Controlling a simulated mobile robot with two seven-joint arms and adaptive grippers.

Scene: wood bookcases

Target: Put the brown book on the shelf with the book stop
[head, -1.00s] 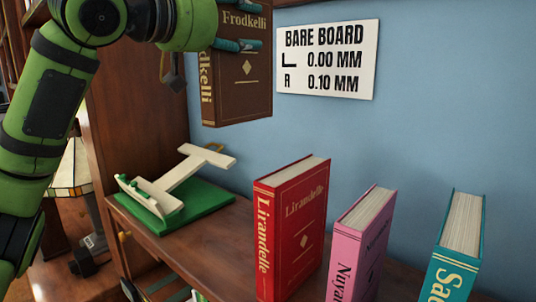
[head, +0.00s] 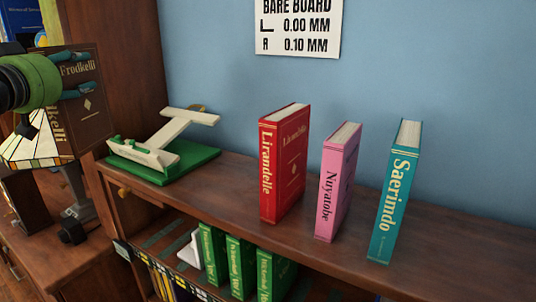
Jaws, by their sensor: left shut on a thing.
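The brown book (head: 92,112), lettered "Frodkelli", is held upright in the air at the left of the head view. My left gripper (head: 76,74) is shut on it, with teal fingers across its upper cover. The book is left of the bookcase's side panel and beside a lamp. A lower shelf (head: 165,268) holds several green books (head: 240,265), with a pale wedge-like piece (head: 190,249) at their left; I cannot tell if that is the book stop. My right gripper is not in view.
On the bookcase top stand a red book (head: 285,165), a pink book (head: 338,185) and a teal book (head: 395,190), apart from each other. A white device on a green base (head: 185,165) is left of them. A patterned lamp (head: 30,145) stands near the held book.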

